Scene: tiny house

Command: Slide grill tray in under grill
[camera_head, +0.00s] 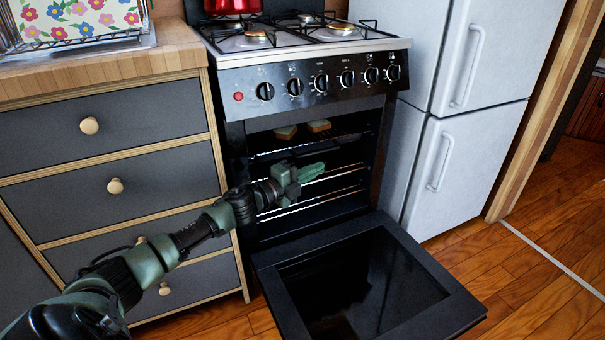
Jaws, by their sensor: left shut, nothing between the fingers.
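The oven (317,76) stands in the middle with its door (447,299) folded down, open. Inside, near the top, a wire grill tray (343,138) carries two pieces of what looks like bread (286,132). The tray appears to be inside the oven; how far in its front edge sits is hard to tell. My left gripper (314,171) is shut and empty, at the oven opening just below the tray. It is in front of the lower racks (340,194); whether it touches anything is unclear. My right gripper is not in view.
A drawer cabinet (112,154) with round knobs stands left of the oven, close to my left arm. A white fridge (464,155) stands at the right. The open door reaches out over the floor. A red pot (233,6) sits on the hob.

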